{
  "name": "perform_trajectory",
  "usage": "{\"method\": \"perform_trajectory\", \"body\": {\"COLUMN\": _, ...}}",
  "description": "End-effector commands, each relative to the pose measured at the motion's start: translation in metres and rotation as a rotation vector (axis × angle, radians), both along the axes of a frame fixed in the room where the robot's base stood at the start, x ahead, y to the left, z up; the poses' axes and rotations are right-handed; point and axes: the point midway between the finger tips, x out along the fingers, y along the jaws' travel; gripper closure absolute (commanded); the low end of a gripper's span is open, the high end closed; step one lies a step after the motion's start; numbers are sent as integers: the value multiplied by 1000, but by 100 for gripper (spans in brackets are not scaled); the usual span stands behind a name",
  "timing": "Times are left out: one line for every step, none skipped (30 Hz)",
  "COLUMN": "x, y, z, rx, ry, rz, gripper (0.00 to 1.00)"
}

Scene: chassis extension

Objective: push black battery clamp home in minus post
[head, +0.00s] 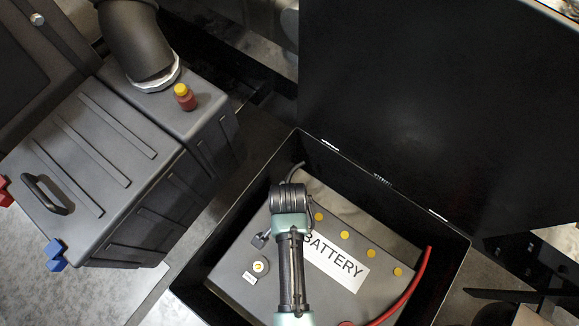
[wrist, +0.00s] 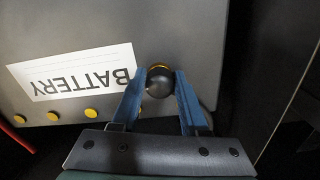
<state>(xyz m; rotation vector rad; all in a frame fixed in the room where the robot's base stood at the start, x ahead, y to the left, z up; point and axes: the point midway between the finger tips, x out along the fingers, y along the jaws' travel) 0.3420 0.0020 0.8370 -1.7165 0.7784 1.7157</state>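The black battery clamp shows in the wrist view as a dark rounded knob (wrist: 159,85). My gripper (wrist: 162,76) has its two blue fingers against both sides of the knob, apparently shut on it. A yellow rim shows just behind the knob, over the grey battery top. In the head view the battery (head: 235,290) sits in the open black box, and my arm covers much of its middle. The clamp's seating on the post is hidden.
The black box wall (head: 455,255) surrounds the battery, and its raised lid (head: 430,110) stands behind. A red cable (head: 416,286) curves along the battery's right side.

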Motion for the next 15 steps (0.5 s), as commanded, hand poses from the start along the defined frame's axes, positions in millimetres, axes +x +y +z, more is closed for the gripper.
{"method": "perform_trajectory", "body": {"x": 0, "y": 0, "z": 0, "rx": 0, "ry": 0, "rz": 0, "gripper": 83}}
{"method": "perform_trajectory", "body": {"x": 0, "y": 0, "z": 0, "rx": 0, "ry": 0, "rz": 0, "gripper": 88}}
{"method": "perform_trajectory", "body": {"x": 0, "y": 0, "z": 0, "rx": 0, "ry": 0, "rz": 0, "gripper": 96}}
{"method": "perform_trajectory", "body": {"x": 0, "y": 0, "z": 0, "rx": 0, "ry": 0, "rz": 0, "gripper": 100}}
{"method": "perform_trajectory", "body": {"x": 0, "y": 0, "z": 0, "rx": 0, "ry": 0, "rz": 0, "gripper": 100}}
{"method": "perform_trajectory", "body": {"x": 0, "y": 0, "z": 0, "rx": 0, "ry": 0, "rz": 0, "gripper": 100}}
{"method": "perform_trajectory", "body": {"x": 0, "y": 0, "z": 0, "rx": 0, "ry": 0, "rz": 0, "gripper": 100}}
{"method": "perform_trajectory", "body": {"x": 0, "y": 0, "z": 0, "rx": 0, "ry": 0, "rz": 0, "gripper": 100}}
{"method": "perform_trajectory", "body": {"x": 0, "y": 0, "z": 0, "rx": 0, "ry": 0, "rz": 0, "gripper": 100}}
{"method": "perform_trajectory", "body": {"x": 0, "y": 0, "z": 0, "rx": 0, "ry": 0, "rz": 0, "gripper": 100}}
{"method": "perform_trajectory", "body": {"x": 0, "y": 0, "z": 0, "rx": 0, "ry": 0, "rz": 0, "gripper": 100}}
{"method": "perform_trajectory", "body": {"x": 0, "y": 0, "z": 1, "rx": 0, "ry": 0, "rz": 0, "gripper": 100}}
{"method": "perform_trajectory", "body": {"x": 0, "y": 0, "z": 2, "rx": 0, "ry": 0, "rz": 0, "gripper": 100}}
{"method": "perform_trajectory", "body": {"x": 0, "y": 0, "z": 4, "rx": 0, "ry": -1, "rz": 0, "gripper": 100}}
{"method": "perform_trajectory", "body": {"x": 1, "y": 0, "z": 8, "rx": 0, "ry": -3, "rz": 0, "gripper": 100}}
